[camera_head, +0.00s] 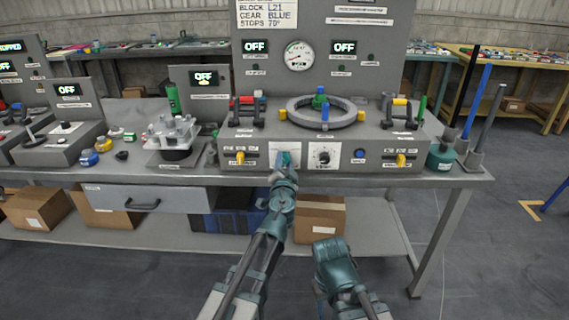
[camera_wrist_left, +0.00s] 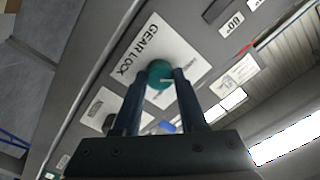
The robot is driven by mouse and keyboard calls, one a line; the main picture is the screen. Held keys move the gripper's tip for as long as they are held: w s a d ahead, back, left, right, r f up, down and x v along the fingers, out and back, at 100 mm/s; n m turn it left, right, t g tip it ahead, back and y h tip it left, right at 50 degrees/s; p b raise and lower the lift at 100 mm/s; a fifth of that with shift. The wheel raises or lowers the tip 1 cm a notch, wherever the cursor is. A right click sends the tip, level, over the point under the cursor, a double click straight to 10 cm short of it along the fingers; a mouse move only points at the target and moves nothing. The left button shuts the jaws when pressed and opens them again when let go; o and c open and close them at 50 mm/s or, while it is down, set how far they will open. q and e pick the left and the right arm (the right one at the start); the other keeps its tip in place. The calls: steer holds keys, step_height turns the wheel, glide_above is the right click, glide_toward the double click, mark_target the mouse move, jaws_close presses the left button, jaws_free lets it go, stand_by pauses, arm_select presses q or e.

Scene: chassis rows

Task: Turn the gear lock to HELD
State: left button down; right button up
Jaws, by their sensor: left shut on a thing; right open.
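The gear lock is a round teal knob (camera_wrist_left: 160,74) on a white plate marked GEAR LOCK (camera_wrist_left: 146,46) in the left wrist view. In the head view the plate (camera_head: 295,147) sits on the front of the grey console, with the knob mostly behind my gripper. My left gripper (camera_head: 284,163) is at the knob, its two dark fingers (camera_wrist_left: 155,78) on either side of it, shut on it. The plate's smaller lettering is too blurred to read. My right gripper (camera_head: 333,250) hangs low in front of the bench, away from the console, open; its fingertips are hard to see.
A black dial on a white plate (camera_head: 324,156) is just right of the gear lock. A ring-shaped wheel (camera_head: 297,117) stands above. A drawer (camera_head: 165,199) is lower left.

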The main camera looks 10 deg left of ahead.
arm_select(q)
steer(key=m, duration=1.3)
steer(key=shift+m, duration=1.7)
steer(key=shift+s+m, duration=0.1)
steer(key=shift+m, duration=0.2)
steer(key=shift+c, duration=2.2)
jaws_free()
